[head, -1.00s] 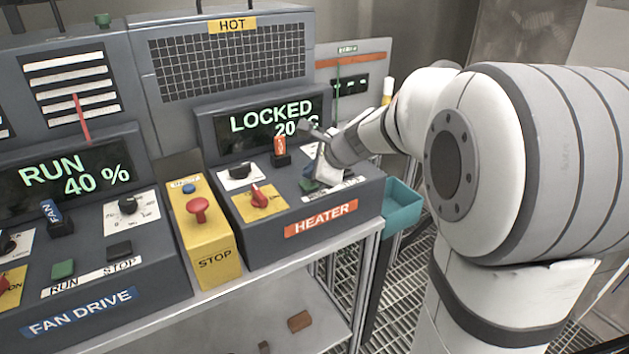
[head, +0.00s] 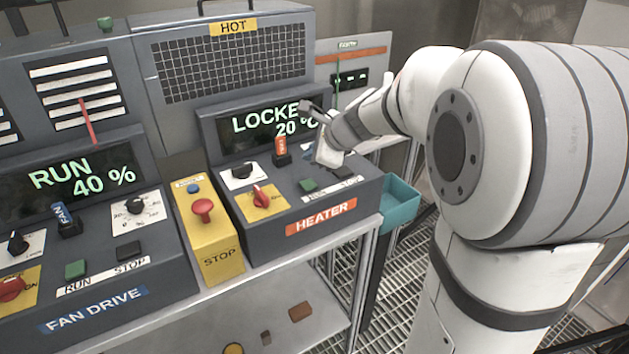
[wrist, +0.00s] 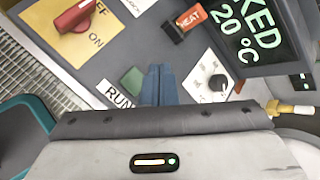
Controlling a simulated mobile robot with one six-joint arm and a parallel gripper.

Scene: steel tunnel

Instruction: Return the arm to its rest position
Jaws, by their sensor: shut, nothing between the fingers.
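My gripper (head: 322,158) is above the right part of the heater panel (head: 262,222) in the head view, with my arm reaching in from the right. In the wrist view my gripper's fingers (wrist: 159,84) are together with nothing between them, close to the green run button (wrist: 132,82). The heater display (head: 268,124) reads LOCKED and 20 °C, partly covered by my arm. Whether the fingers touch the panel cannot be told.
The yellow stop box (head: 208,235) with a red mushroom button stands left of the heater. The fan drive (head: 95,255) shows RUN 40 %. A teal bin (head: 398,205) hangs at the heater's right. An orange key switch (head: 281,150) sticks up from the panel.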

